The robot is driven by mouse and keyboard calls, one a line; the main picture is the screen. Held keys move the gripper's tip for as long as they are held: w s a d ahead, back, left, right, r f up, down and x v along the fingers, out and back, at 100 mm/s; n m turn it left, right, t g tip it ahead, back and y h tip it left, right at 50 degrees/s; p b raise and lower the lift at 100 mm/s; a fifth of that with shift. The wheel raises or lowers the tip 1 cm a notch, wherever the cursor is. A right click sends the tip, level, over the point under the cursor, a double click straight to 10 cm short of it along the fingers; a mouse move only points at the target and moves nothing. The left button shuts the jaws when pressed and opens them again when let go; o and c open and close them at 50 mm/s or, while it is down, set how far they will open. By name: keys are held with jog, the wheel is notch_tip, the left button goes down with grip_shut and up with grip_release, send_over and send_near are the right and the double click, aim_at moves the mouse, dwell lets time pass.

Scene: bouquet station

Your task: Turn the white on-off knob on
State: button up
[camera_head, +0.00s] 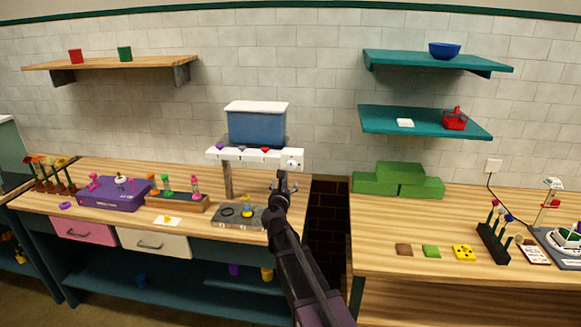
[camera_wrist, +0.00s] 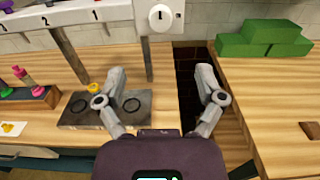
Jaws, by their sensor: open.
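The white on-off knob (camera_head: 292,164) sits on a square plate at the right end of a white numbered shelf front. In the wrist view the round knob (camera_wrist: 160,17) shows near the top centre, with a small dark mark on its face. My gripper (camera_head: 283,181) is just below the knob in the head view. In the wrist view my gripper (camera_wrist: 159,75) has its two fingers spread wide with nothing between them. The knob lies beyond the fingertips, apart from them.
A blue box (camera_head: 257,127) with a white lid stands on the numbered shelf (camera_head: 232,155). Below is a dark tray (camera_wrist: 75,118) with rings. A gap (camera_wrist: 188,75) separates the left bench from the right bench, which bears green blocks (camera_wrist: 262,40).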

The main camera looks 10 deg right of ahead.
aim_at(291, 166)
jog(key=x, duration=1.3)
jog(key=shift+w+d, duration=0.15)
jog(key=shift+w, duration=0.2)
jog(key=c, duration=1.2)
